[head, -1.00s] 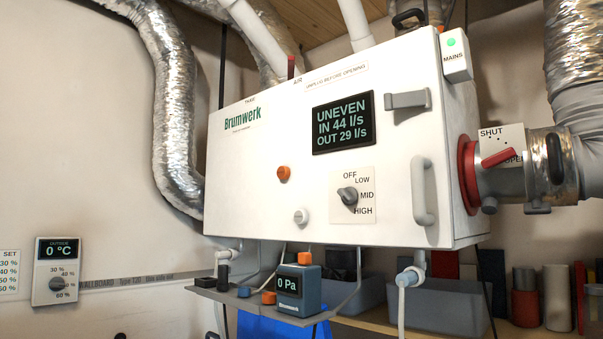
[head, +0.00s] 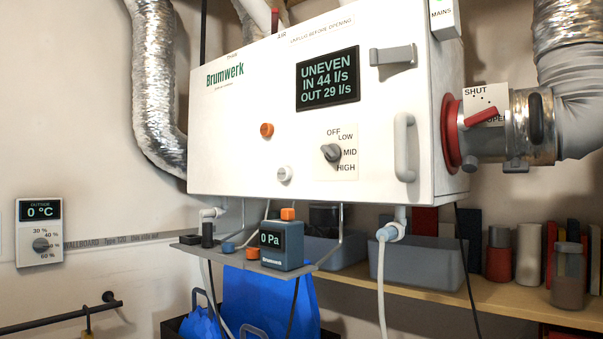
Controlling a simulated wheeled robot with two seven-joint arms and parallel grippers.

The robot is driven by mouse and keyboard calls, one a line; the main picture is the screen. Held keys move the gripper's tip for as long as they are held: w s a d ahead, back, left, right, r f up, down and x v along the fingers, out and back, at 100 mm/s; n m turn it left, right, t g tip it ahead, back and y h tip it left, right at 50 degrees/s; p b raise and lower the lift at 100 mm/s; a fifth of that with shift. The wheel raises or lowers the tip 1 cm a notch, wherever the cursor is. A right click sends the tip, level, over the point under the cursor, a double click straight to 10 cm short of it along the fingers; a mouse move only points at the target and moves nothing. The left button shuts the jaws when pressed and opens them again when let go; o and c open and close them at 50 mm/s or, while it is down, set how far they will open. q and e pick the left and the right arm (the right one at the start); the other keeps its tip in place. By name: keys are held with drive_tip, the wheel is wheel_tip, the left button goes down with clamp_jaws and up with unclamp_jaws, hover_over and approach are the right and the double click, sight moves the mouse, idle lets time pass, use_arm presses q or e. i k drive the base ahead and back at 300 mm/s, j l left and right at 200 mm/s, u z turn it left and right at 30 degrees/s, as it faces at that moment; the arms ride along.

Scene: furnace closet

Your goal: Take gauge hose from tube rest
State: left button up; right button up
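A blue gauge (head: 282,246) reading 0 Pa stands on a grey shelf (head: 262,268) under the white Brumwerk unit. An orange block (head: 288,214) sits on top of the gauge. A blue piece (head: 228,247), an orange piece (head: 252,253) and a black piece (head: 207,235) are on the shelf left of the gauge. Thin pale tubes (head: 260,222) run near them under the unit. I cannot tell which of these is the gauge hose, or which part is the tube rest. Neither of my grippers is in view.
The white unit (head: 315,165) hangs above the shelf. A white hose (head: 381,285) hangs from an elbow at right. Blue bags (head: 265,300) are below. A wooden shelf (head: 440,292) holds grey bins (head: 415,265) and jars. A black rail (head: 60,318) is at lower left.

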sight(207, 227)
drive_tip(key=j+z, duration=0.25)
drive_tip(key=j, duration=0.85)
drive_tip(key=j+z, duration=0.3)
drive_tip(key=j, duration=0.85)
